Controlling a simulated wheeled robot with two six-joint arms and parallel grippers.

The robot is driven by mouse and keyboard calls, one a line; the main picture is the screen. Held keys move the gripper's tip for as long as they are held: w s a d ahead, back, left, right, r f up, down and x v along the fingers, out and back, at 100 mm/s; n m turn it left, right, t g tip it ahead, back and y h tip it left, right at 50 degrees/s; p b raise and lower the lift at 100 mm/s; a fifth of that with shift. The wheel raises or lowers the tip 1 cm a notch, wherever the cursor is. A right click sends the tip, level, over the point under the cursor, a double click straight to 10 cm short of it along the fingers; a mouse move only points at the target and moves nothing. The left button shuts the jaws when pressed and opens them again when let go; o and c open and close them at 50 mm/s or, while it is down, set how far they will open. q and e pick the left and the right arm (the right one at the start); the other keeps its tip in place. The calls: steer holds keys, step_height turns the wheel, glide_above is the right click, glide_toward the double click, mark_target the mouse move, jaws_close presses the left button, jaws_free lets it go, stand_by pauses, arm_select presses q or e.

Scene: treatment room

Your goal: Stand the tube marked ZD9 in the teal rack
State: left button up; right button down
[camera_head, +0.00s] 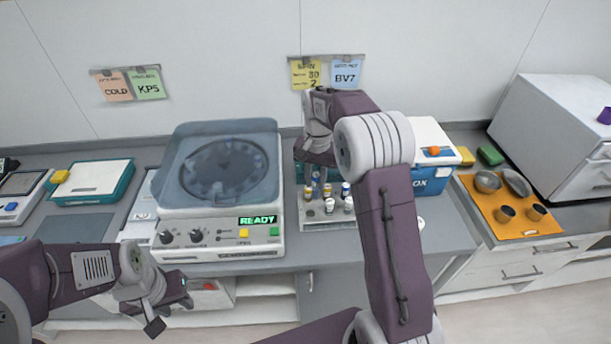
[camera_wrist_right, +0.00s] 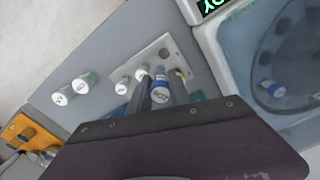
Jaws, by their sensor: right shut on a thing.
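My right gripper (camera_head: 316,180) reaches down over the pale tube rack (camera_head: 330,226). In the right wrist view its fingers (camera_wrist_right: 160,88) are shut on a tube with a blue band (camera_wrist_right: 160,92); its mark is too small to read. Several white-capped tubes are near it, one at the rack's front (camera_head: 330,205). The pale rack (camera_wrist_right: 165,48) shows empty holes in the wrist view. A teal piece (camera_wrist_right: 197,96) shows beside the fingers, mostly hidden; I cannot tell whether it is the teal rack. My left gripper (camera_head: 170,312) is open and empty, low in front of the counter.
A centrifuge (camera_head: 262,238) with a translucent lid and a READY display stands left of the rack. A blue cooler box (camera_head: 428,180) stands right of my right arm. An orange mat (camera_head: 520,229) holds metal cups.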

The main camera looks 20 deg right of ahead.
steer(key=w+d+r+m+p, duration=0.2)
steer(key=w+d+r+m, duration=0.1)
steer(key=w+d, duration=0.4)
steer(key=shift+w+d+m, duration=0.15)
steer(key=shift+d+m, duration=0.25)
steer(key=shift+d, duration=0.9)
steer(key=shift+m, duration=0.3)
steer(key=d, duration=0.1)
steer(key=d+f+p, duration=0.1)
steer(key=d+f, duration=0.1)
steer(key=shift+d+p, duration=0.3)
steer(key=shift+d, duration=0.1)
steer(key=shift+d+f, duration=0.1)
